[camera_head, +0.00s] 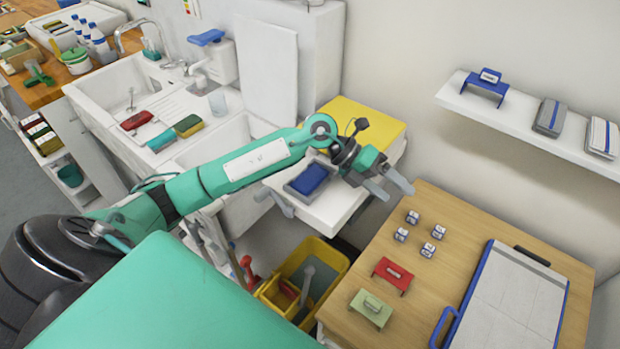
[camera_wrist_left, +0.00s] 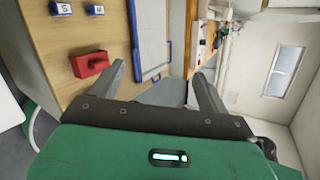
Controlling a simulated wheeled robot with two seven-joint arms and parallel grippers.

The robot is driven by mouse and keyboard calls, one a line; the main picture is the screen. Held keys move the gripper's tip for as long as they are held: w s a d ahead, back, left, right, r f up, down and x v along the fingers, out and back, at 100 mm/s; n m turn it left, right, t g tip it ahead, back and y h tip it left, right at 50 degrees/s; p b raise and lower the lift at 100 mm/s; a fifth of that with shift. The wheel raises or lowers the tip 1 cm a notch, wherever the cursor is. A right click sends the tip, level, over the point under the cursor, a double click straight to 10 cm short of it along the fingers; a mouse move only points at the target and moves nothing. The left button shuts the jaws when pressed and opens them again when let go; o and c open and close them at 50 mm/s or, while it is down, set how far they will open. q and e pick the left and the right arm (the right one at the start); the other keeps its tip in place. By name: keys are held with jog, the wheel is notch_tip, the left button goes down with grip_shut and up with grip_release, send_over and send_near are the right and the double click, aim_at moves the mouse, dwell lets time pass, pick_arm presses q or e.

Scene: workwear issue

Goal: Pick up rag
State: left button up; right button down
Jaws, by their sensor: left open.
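I cannot tell for sure which thing is the rag. Flat grey pieces with blue marks, possibly folded cloths, lie on the white wall shelf: one (camera_head: 550,117) and another (camera_head: 602,137). A blue pad (camera_head: 309,179) sits in a grey tray on a white ledge, just left of my left gripper. My left gripper (camera_head: 388,187) is open with nothing between its fingers, above the gap between that ledge and the wooden table. In the left wrist view its fingers (camera_wrist_left: 157,80) are spread apart. My right gripper is not in view.
The wooden table (camera_head: 450,205) holds several small labelled blocks, a red piece (camera_head: 393,276), a green piece (camera_head: 371,308) and a blue-edged board (camera_head: 510,305). A yellow bucket (camera_head: 330,262) stands below. Sinks and sponges are at left. The shelf (camera_head: 500,119) juts from the wall at right.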

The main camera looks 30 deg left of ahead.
pick_arm(q)
jog(key=w+a+f+g+y, duration=0.1)
jog(key=w+a+y, duration=0.1)
jog(key=a+y, duration=0.8)
jog(key=n+y+p, duration=0.1)
jog(key=y+p, duration=0.1)
jog(key=p, duration=0.1)
send_over(306, 180)
jog(key=shift+g, duration=0.3)
notch_tip(306, 180, down, 6)
jog(key=shift+a+f, duration=0.15)
jog(key=shift+f+p, duration=0.45)
notch_tip(306, 180, down, 4)
jog(key=shift+f+p, duration=0.1)
jog(key=shift+p, duration=1)
jog(key=shift+w+f, duration=0.1)
jog(key=shift+f, duration=0.1)
jog(key=c, duration=1.1)
jog(key=shift+r, duration=0.1)
jog(key=shift+c, duration=0.2)
